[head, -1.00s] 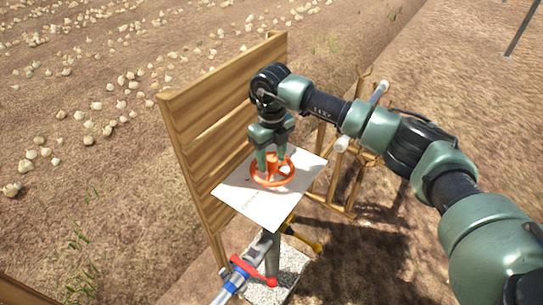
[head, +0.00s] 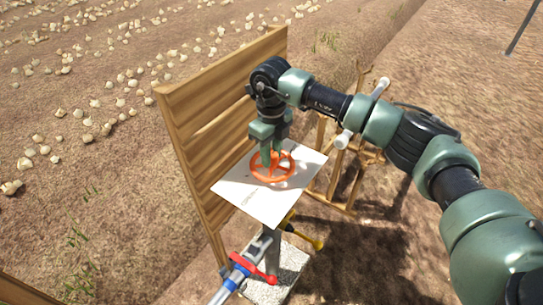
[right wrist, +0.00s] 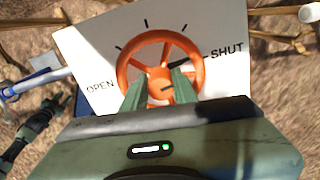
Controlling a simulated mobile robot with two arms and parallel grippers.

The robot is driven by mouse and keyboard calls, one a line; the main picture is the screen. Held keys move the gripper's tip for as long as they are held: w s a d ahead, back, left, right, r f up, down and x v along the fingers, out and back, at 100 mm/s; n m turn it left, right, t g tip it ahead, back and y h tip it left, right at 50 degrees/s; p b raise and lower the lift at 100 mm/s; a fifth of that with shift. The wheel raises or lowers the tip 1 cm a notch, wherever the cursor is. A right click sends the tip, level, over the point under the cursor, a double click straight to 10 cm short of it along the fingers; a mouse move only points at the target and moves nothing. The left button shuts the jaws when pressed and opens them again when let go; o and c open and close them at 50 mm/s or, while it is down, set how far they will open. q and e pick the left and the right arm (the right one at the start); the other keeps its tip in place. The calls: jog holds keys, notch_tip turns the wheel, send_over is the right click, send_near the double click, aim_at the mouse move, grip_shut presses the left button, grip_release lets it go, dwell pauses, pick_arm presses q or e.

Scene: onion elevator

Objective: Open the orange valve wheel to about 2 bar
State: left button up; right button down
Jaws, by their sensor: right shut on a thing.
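The orange valve wheel (head: 293,166) lies flat over a white plate (head: 255,208) on a post. My right gripper (head: 271,160) points down at the wheel from above and is shut on it. In the right wrist view, the fingers of my right gripper (right wrist: 160,82) reach the wheel near its hub, and the orange rim (right wrist: 128,50) shows around them. The plate (right wrist: 108,55) reads OPEN at left and SHUT at right, with black tick marks between. A black mark on the wheel lies toward SHUT. No pressure reading is visible. A dark green arm part, apparently my left, shows small at lower left there.
A wooden slatted board (head: 200,120) stands close behind the plate. A red lever (head: 255,270) on a grey-and-blue pipe and a yellow handle (head: 306,236) sit below. A wooden frame (head: 345,170) stands at right. Onions lie on the soil beyond.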

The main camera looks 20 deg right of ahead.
jog(key=n+b, duration=0.3)
jog(key=n, duration=0.1)
jog(key=shift+f, duration=0.1)
jog(key=shift+n+b, duration=0.75)
jog(key=shift+n, duration=0.75)
jog(key=shift+r, duration=0.2)
jog(key=c, duration=1.1)
grip_release()
notch_tip(320, 180, up, 8)
jog(key=shift+f+b, duration=0.1)
jog(key=shift+b, duration=0.45)
